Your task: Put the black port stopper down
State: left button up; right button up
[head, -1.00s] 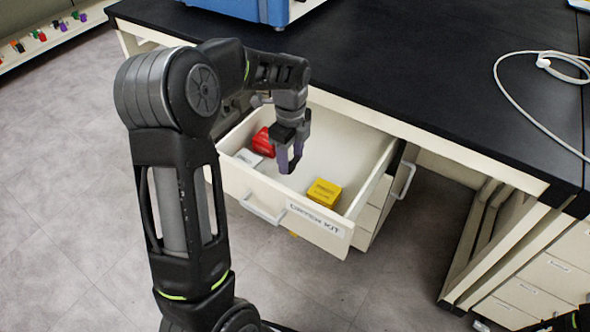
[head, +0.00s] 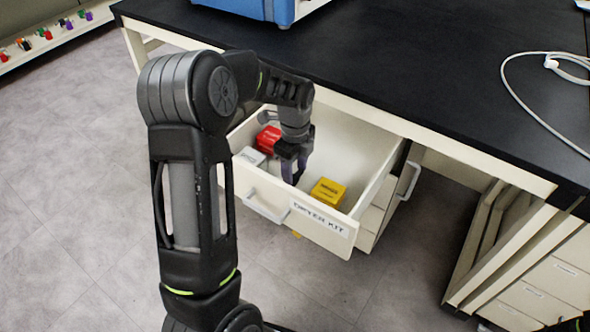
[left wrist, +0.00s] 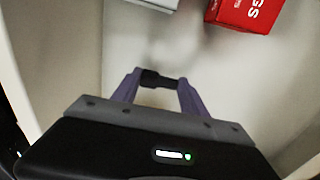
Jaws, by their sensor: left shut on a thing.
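My left gripper (head: 293,168) is down inside the open drawer labelled "DRYER KIT" (head: 322,222), between the red box and the yellow box. In the left wrist view the gripper (left wrist: 158,80) is shut on the black port stopper (left wrist: 160,79), a small dark piece held between the two purple fingertips. The drawer floor (left wrist: 240,75) is pale and bare around the fingertips. I cannot tell whether the stopper touches the floor. In the head view the stopper cannot be made out. My right gripper is not in view.
The drawer holds a red box (head: 268,139), a white box (head: 250,156) and a yellow box (head: 328,191). The black bench top (head: 420,70) overhangs the drawer's back. A white cable (head: 520,95) lies on the bench at right.

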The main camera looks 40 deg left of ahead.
aim_at(295, 174)
pick_arm(q)
jog(key=shift+f, duration=0.1)
jog(key=shift+f, duration=0.3)
jog(key=o, duration=1.3)
jog(key=shift+r, duration=0.5)
notch_tip(295, 174, up, 12)
jog(key=shift+f+p, duration=0.1)
jog(key=shift+p, duration=1.1)
